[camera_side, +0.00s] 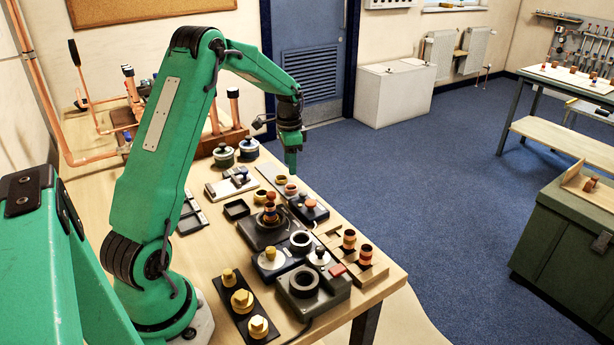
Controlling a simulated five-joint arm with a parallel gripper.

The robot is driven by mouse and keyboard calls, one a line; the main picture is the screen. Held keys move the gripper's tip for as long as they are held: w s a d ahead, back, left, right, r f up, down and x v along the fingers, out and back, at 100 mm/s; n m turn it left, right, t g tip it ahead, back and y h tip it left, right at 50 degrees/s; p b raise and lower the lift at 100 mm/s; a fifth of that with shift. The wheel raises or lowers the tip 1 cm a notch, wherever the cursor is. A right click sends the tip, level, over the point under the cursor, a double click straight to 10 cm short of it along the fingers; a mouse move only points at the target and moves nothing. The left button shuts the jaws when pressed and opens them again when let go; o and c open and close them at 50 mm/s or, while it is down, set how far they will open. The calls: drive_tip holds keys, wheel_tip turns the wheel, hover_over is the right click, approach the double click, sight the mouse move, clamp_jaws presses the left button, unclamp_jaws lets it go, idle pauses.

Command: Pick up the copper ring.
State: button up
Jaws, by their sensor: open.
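My gripper (291,172) points down over the far right part of the workbench, and its fingers are small in this view. It is open, and no held thing shows between its fingers. Just below it, an orange-brown round piece (291,188) sits on a plate, apart from the fingertips as far as I can tell. Other copper-coloured banded pieces stand on a dark base (265,236) at the bench's middle and on a wooden block (374,272) at the right. I cannot tell which of these is the copper ring.
The wooden workbench (222,262) is crowded. Dark ring-shaped fixtures (304,282) stand near the front, beside a black strip with brass hex pieces (242,300). Two lidded pots (224,155) and upright copper pipes (234,105) stand at the back. Blue floor lies beyond the right edge.

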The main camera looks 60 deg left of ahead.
drive_tip(key=shift+f, duration=1.1)
drive_tip(key=shift+f, duration=0.1)
drive_tip(key=shift+f, duration=2.55)
drive_tip(key=c, duration=0.7)
